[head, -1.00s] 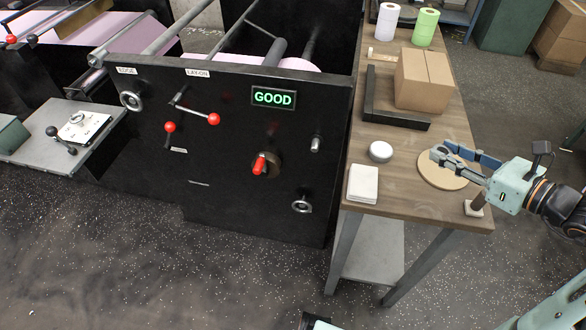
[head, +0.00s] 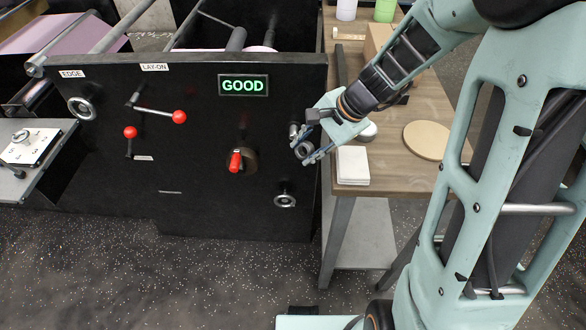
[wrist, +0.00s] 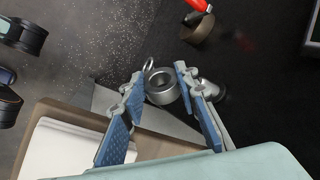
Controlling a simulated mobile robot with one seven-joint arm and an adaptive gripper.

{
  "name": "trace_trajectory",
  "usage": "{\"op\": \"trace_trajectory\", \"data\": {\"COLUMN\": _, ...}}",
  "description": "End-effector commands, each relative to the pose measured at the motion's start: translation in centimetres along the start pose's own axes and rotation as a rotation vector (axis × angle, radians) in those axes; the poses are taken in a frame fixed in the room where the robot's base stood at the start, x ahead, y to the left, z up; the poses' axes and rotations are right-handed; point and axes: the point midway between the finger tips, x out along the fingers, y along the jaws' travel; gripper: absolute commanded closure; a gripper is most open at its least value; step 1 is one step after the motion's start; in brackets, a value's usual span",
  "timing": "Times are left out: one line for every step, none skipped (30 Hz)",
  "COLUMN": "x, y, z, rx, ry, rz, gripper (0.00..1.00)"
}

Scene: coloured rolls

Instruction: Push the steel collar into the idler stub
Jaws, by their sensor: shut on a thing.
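The steel collar (wrist: 160,84) is a short metal ring, held between the blue-padded fingertips of my gripper (wrist: 158,88) in the wrist view. In the head view the collar (head: 303,150) shows small and grey at the tips of my gripper (head: 308,150), in front of the black panel's right edge. The idler stub (head: 293,130) is a short metal peg on that panel, just up and left of the collar and partly hidden by my gripper. In the wrist view the stub (wrist: 211,89) lies behind the right finger. The collar appears apart from the stub.
The black panel (head: 200,190) carries a red-handled knob (head: 236,160), a handwheel (head: 285,200) and a lit GOOD sign (head: 243,85). The wooden bench (head: 400,170) stands right of it, with white pads (head: 352,165), a white round puck (head: 368,132) and a round board (head: 427,140).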

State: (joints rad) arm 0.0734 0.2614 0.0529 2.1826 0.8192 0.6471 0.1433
Motion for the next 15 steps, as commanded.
{"op": "trace_trajectory", "data": {"x": 1.0, "y": 0.4, "z": 0.3, "rx": -0.096, "ry": 0.025, "rz": 0.002, "gripper": 1.00}}
{"op": "trace_trajectory", "data": {"x": 1.3, "y": 0.5, "z": 0.4, "rx": -0.150, "ry": 0.037, "rz": 0.001, "gripper": 1.00}}
{"op": "trace_trajectory", "data": {"x": 1.6, "y": 0.6, "z": 0.6, "rx": -0.217, "ry": 0.050, "rz": -0.002, "gripper": 1.00}}
{"op": "trace_trajectory", "data": {"x": 1.9, "y": 0.6, "z": 0.7, "rx": -0.262, "ry": 0.058, "rz": -0.006, "gripper": 1.00}}
{"op": "trace_trajectory", "data": {"x": 2.2, "y": 0.7, "z": 0.8, "rx": -0.308, "ry": 0.066, "rz": -0.008, "gripper": 1.00}}
{"op": "trace_trajectory", "data": {"x": 2.5, "y": 0.8, "z": 0.9, "rx": -0.359, "ry": 0.071, "rz": -0.016, "gripper": 1.00}}
{"op": "trace_trajectory", "data": {"x": 2.7, "y": 0.8, "z": 1.1, "rx": -0.399, "ry": 0.076, "rz": -0.021, "gripper": 1.00}}
{"op": "trace_trajectory", "data": {"x": 2.9, "y": 0.9, "z": 1.1, "rx": -0.434, "ry": 0.080, "rz": -0.025, "gripper": 1.00}}
{"op": "trace_trajectory", "data": {"x": 3.1, "y": 0.9, "z": 1.2, "rx": -0.478, "ry": 0.082, "rz": -0.033, "gripper": 1.00}}
{"op": "trace_trajectory", "data": {"x": 3.3, "y": 0.9, "z": 1.3, "rx": -0.509, "ry": 0.085, "rz": -0.039, "gripper": 1.00}}
{"op": "trace_trajectory", "data": {"x": 3.5, "y": 0.9, "z": 1.4, "rx": -0.537, "ry": 0.086, "rz": -0.044, "gripper": 1.00}}
{"op": "trace_trajectory", "data": {"x": 3.7, "y": 1.0, "z": 1.5, "rx": -0.572, "ry": 0.086, "rz": -0.052, "gripper": 1.00}}
{"op": "trace_trajectory", "data": {"x": 3.8, "y": 1.0, "z": 1.6, "rx": -0.597, "ry": 0.086, "rz": -0.057, "gripper": 1.00}}
{"op": "trace_trajectory", "data": {"x": 3.9, "y": 1.0, "z": 1.7, "rx": -0.619, "ry": 0.087, "rz": -0.061, "gripper": 1.00}}
{"op": "trace_trajectory", "data": {"x": 4.0, "y": 1.0, "z": 1.7, "rx": -0.645, "ry": 0.086, "rz": -0.067, "gripper": 1.00}}
